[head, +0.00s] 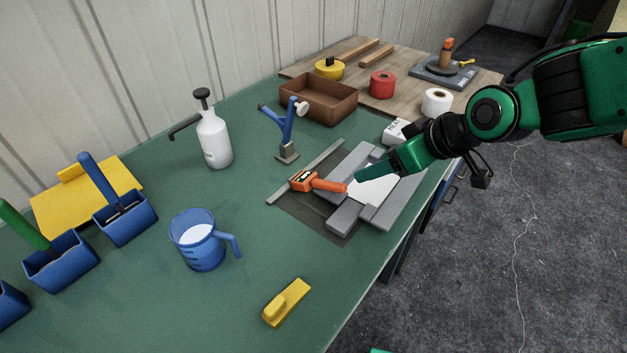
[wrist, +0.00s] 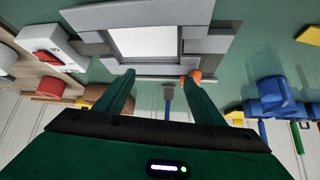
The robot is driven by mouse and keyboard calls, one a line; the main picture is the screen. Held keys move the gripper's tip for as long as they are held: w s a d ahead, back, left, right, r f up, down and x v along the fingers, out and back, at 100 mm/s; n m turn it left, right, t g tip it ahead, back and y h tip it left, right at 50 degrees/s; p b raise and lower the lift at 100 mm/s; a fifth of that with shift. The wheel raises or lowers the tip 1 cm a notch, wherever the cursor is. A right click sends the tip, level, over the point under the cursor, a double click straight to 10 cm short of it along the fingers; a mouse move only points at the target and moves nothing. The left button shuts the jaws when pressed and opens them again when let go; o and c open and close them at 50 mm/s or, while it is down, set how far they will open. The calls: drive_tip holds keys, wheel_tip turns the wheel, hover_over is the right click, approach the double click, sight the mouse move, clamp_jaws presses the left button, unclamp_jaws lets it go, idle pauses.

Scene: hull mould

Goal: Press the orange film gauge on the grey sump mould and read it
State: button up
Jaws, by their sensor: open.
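The grey sump mould (head: 390,208) is a frame of grey blocks around a white inner surface, near the right edge of the green bench. It also shows at the top of the wrist view (wrist: 205,43). The orange film gauge (head: 304,181) lies at the mould's left side, its handle pointing right towards the mould. In the wrist view, only a small orange part (wrist: 196,75) shows by the right fingertip; I cannot tell whether they touch.
A blue clamp-like stand (head: 286,132) and brown tray (head: 318,97) stand behind the mould. A white bottle (head: 214,138), blue jug (head: 199,240) and yellow block (head: 287,302) stand left and in front. Green bench between them is clear.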

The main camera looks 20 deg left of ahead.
sight(313, 178)
drive_tip(key=s+a+n, duration=0.1)
drive_tip(key=a, duration=0.1)
drive_tip(key=a+y, duration=0.1)
drive_tip(key=a, duration=0.2)
drive_tip(key=s+a+n+g, duration=0.1)
drive_tip(key=a, duration=0.2)
drive_tip(key=shift+s+a+f+n+y, duration=0.15)
drive_tip(key=shift+s+f+n+y, duration=0.15)
drive_tip(key=shift+f, duration=0.05)
drive_tip(key=x, duration=0.4)
drive_tip(key=shift+f, duration=0.1)
drive_tip(key=shift+s+x, duration=0.15)
drive_tip(key=shift+x, duration=1.45)
drive_tip(key=shift+s+x, duration=0.15)
drive_tip(key=shift+x, duration=1.4)
drive_tip(key=shift+f, duration=0.2)
drive_tip(key=shift+c, duration=0.2)
drive_tip(key=shift+w, duration=0.1)
drive_tip(key=c, duration=1.2)
drive_tip(key=shift+r, duration=0.1)
